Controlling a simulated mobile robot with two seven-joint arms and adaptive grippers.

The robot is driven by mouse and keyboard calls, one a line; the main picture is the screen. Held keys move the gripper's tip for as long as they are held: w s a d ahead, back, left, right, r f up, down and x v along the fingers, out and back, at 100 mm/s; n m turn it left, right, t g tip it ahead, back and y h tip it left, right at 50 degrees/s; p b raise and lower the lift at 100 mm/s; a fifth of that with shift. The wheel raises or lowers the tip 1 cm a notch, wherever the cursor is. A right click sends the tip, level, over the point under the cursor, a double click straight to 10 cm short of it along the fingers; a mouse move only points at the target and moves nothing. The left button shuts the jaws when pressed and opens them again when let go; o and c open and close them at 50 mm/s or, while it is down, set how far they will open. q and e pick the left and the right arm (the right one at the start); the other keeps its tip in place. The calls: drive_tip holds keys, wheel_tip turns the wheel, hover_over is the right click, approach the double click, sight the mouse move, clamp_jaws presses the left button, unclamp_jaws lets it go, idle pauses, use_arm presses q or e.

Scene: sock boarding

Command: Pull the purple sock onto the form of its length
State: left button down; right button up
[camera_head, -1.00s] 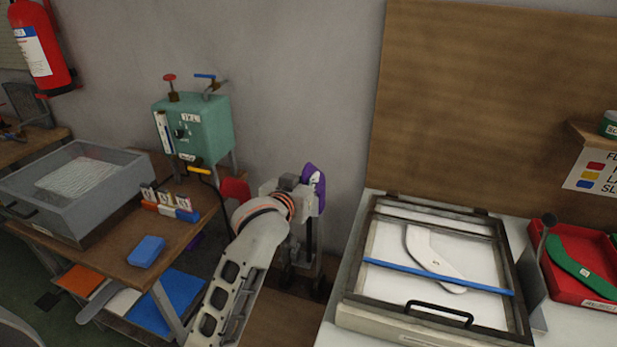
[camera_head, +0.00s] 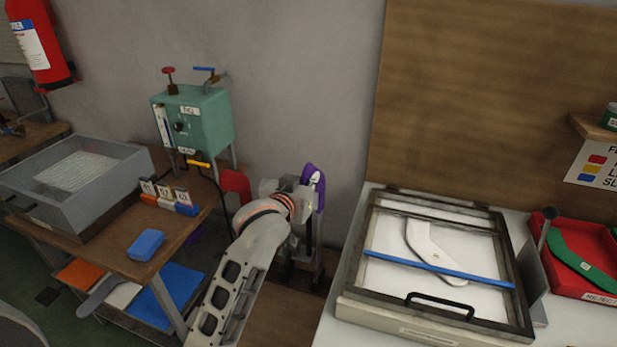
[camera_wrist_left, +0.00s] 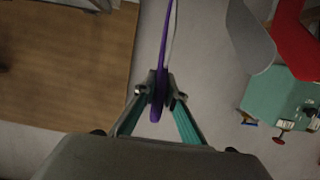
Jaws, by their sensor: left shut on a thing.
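The purple sock (camera_head: 321,196) is in my left gripper (camera_head: 303,193), near the middle of the head view. A white shape shows against the sock there; I cannot tell how far the sock covers it. In the left wrist view the sock (camera_wrist_left: 157,105) is seen edge-on as a thin upright band, clamped between the fingertips of the left gripper (camera_wrist_left: 160,92). A pale strip runs along its upper part. A red upright form (camera_head: 236,184) stands left of the gripper; it also shows in the wrist view (camera_wrist_left: 292,40) beside a pale grey form (camera_wrist_left: 249,38). My right gripper is out of view.
A teal box with valves (camera_head: 192,120) stands on the left table, with a grey bin (camera_head: 75,215) and a blue block (camera_head: 146,244).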

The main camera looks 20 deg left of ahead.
use_arm(q)
drive_tip(key=shift+f+b, duration=1.2)
drive_tip(key=shift+f, duration=2.3)
drive_tip(key=c, duration=2.1)
unclamp_jaws()
drive_tip(key=shift+o, duration=0.4)
drive_tip(key=v, duration=1.2)
drive_tip(key=shift+r, duration=0.1)
drive_tip(key=s+f+m+g, duration=0.1)
drive_tip(key=s+f, duration=0.6)
drive_tip(key=f, duration=0.3)
drive_tip(key=s+f+m+g+h, duration=0.1)
drive_tip(key=s+f+g, duration=0.1)
drive_tip(key=s+f, duration=0.4)
drive_tip(key=s+f+m+g+h, duration=0.1)
drive_tip(key=s+f, duration=0.6)
drive_tip(key=f, duration=0.8)
drive_tip(key=shift+s+f+m, duration=0.3)
drive_tip(key=shift+s+m, duration=0.05)
drive_tip(key=shift+m, duration=0.15)
